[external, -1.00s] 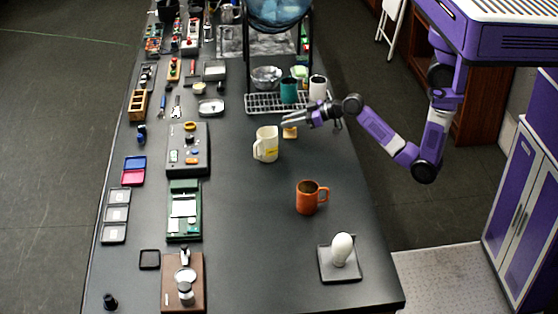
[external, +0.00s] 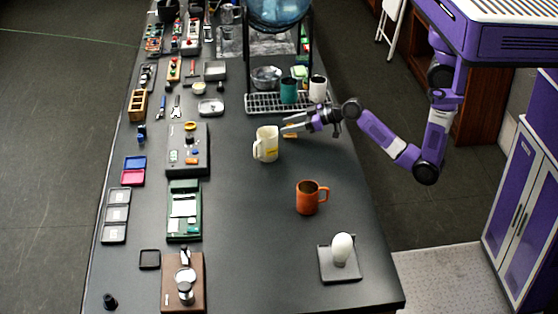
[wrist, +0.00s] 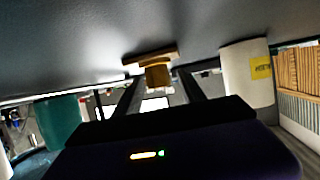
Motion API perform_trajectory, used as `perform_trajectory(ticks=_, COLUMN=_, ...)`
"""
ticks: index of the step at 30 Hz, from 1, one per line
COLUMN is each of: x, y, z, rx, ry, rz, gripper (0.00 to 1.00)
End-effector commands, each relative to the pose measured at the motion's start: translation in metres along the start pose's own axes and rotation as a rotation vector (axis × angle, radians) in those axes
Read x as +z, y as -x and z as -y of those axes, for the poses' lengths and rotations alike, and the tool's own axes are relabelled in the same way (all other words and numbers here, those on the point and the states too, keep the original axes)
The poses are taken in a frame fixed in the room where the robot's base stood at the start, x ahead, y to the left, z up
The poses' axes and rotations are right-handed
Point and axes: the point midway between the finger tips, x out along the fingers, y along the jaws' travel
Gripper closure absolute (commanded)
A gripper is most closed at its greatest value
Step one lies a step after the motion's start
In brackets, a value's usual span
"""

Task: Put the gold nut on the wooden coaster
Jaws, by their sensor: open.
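The wooden coaster (wrist: 138,57) lies on the table, which shows at the top of the upside-down wrist view. The gold nut (wrist: 158,75) shows against the coaster's upper face and appears to rest on it. My gripper (wrist: 158,90) is open, with one finger on each side of the nut in that view; I cannot tell if either touches it. In the external view my gripper (external: 286,130) is low over the table, right of the white mug, with its fingers spread. They largely cover the coaster (external: 291,136), and the nut cannot be made out there.
A white mug (external: 266,145) stands close left of my fingertips; it also shows in the wrist view (wrist: 240,75). A rack (external: 262,103) with cups stands behind. An orange mug (external: 307,198) stands nearer the front. The table between the orange mug and my gripper is clear.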

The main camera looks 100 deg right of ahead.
Motion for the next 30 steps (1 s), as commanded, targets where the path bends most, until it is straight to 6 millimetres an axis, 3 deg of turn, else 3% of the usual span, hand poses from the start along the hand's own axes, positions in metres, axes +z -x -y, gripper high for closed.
perform_trajectory(ticks=5, x=-0.002, y=0.013, z=0.000, rx=0.001, ry=0.000, rz=-0.001, gripper=0.53)
perform_trajectory(ticks=19, x=-0.002, y=0.102, z=-0.001, rx=0.001, ry=0.000, rz=0.000, gripper=0.53)
perform_trajectory(ticks=24, x=-0.002, y=0.118, z=0.000, rx=0.001, ry=0.000, rz=0.000, gripper=0.53)
perform_trajectory(ticks=30, x=-0.003, y=0.121, z=0.000, rx=0.000, ry=0.000, rz=-0.001, gripper=0.53)
